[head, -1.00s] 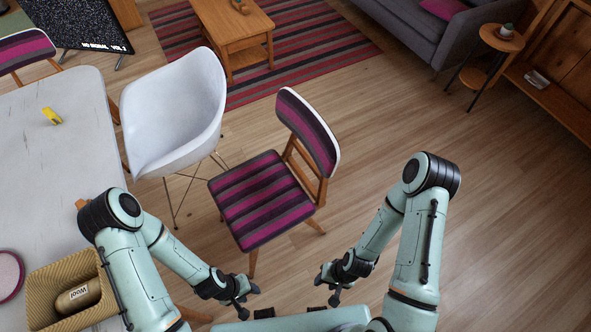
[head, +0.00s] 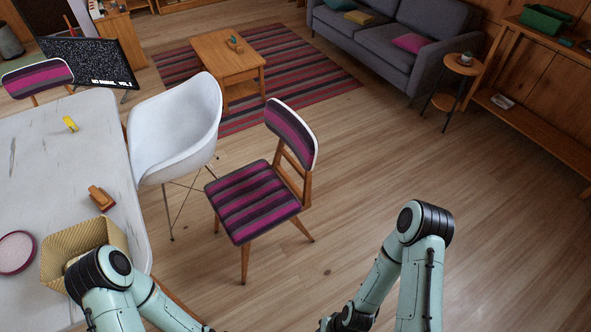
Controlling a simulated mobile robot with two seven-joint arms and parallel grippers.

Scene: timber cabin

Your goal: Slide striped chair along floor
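The striped chair (head: 254,200) stands upright on the wooden floor in the middle of the head view. Its seat and backrest have magenta and dark stripes, and its legs are wooden. The backrest is on its right, far side. My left arm comes in at the lower left and my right arm at the lower right, both short of the chair and apart from it. Both grippers lie at or below the bottom edge of the view, so their fingers do not show.
A white shell chair (head: 178,130) stands close to the left of the striped chair, beside the white table (head: 30,135). A striped rug (head: 310,85) with a coffee table (head: 228,62) lies behind. A grey sofa (head: 385,60) is at the back. Floor on the right is clear.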

